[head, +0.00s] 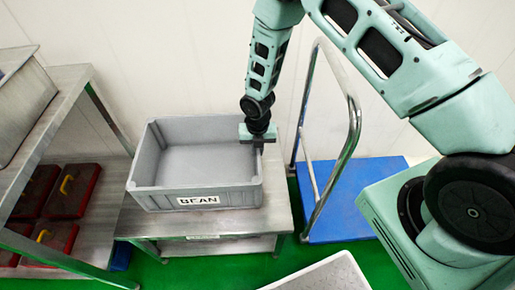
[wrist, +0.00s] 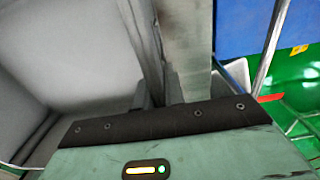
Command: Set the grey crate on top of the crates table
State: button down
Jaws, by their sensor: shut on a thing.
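The grey crate (head: 212,197), labelled BEAN, is upright and empty on the crates table (head: 276,214), a low metal table with a lower shelf. My gripper (head: 260,138) is at the crate's right wall, shut on its rim. In the wrist view the crate (wrist: 70,60) fills the left side, and its wall runs between the fingers of my gripper (wrist: 158,95). The fingertips are partly hidden by the wall and the gripper body. Whether the crate's underside fully touches the tabletop is hard to tell.
A blue platform trolley (head: 355,190) with a metal handle stands right of the table. A metal shelf rack (head: 75,80) with several red boxes (head: 72,190) stands at the left. A white speckled surface (head: 325,275) is at the front. Green floor shows between them.

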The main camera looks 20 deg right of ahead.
jog(key=c, duration=1.5)
grip_release()
notch_tip(320, 180, up, 12)
jog(key=shift+r+p, duration=0.15)
jog(key=shift+p, duration=0.25)
jog(key=s+a+r+m, duration=0.3)
jog(key=s+r+m, duration=0.2)
jog(key=r, duration=0.2)
jog(key=s+a+r+m, duration=0.3)
jog(key=s+r+m, duration=0.15)
jog(key=r, duration=0.25)
jog(key=s+r+m, duration=0.3)
jog(key=s+m, duration=0.2)
jog(key=s+r+m, duration=0.3)
jog(key=s+m, duration=0.2)
jog(key=s, duration=0.1)
jog(key=s+r+m, duration=0.3)
jog(key=s+m, duration=0.2)
jog(key=s, duration=0.1)
jog(key=shift+s+a+y, duration=0.1)
jog(key=shift+s+y, duration=0.1)
jog(key=shift+y, duration=0.1)
